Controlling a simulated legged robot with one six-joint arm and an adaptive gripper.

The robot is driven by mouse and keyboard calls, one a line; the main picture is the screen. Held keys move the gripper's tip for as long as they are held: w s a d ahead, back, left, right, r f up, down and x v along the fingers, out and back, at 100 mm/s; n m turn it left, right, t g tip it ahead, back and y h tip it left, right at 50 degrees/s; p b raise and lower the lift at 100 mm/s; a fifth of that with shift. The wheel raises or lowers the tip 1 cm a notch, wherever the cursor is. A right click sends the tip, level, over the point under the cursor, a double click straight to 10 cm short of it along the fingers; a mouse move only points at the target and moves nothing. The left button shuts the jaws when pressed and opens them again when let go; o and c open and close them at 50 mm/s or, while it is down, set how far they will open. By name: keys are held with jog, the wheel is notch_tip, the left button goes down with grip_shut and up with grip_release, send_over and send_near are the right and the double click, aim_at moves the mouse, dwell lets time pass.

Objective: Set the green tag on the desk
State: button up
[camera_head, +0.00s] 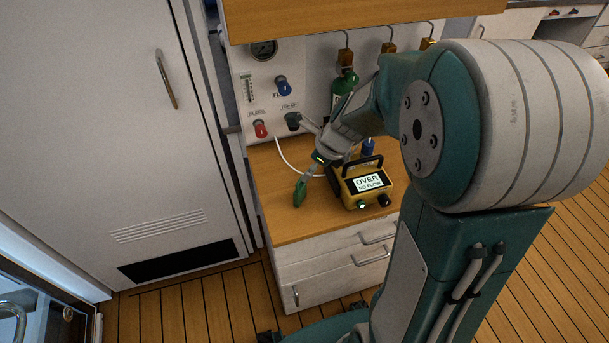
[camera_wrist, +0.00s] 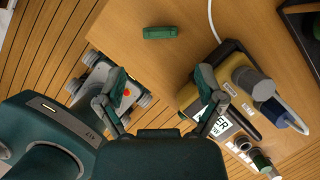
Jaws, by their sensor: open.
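The green tag (camera_wrist: 163,32) lies flat on the wooden desk (camera_wrist: 130,16) in the wrist view, near the top, beyond my fingertips. In the head view a green piece (camera_head: 299,192), which looks like the tag, shows near the desk's left side, just below my fingers. My gripper (camera_wrist: 162,80) is open with nothing between its fingers, which are spread wide to either side in the wrist view. In the head view my gripper (camera_head: 318,168) points down over the desk (camera_head: 285,226), partly hidden by my arm.
A yellow meter (camera_head: 366,183) reading "OVER NO FLOW" stands right of my gripper; it is close to my right finger in the wrist view (camera_wrist: 236,66). A white hose (camera_head: 287,161) crosses the desk. Behind stands a panel with a gauge (camera_head: 264,50) and red (camera_head: 260,129) and blue knobs (camera_head: 283,86).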

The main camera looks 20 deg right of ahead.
jog(key=s+a+r+n+t+h, duration=0.1)
jog(key=s+r+n, duration=0.6)
jog(key=n, duration=0.6)
jog(key=s+a+r+n+t+h, duration=0.1)
jog(key=s+r+n+h, duration=0.1)
jog(key=s+r+n, duration=0.5)
jog(key=s+n, duration=0.4)
jog(key=n, duration=0.3)
jog(key=shift+s+a+r, duration=0.2)
jog(key=shift+r, duration=0.05)
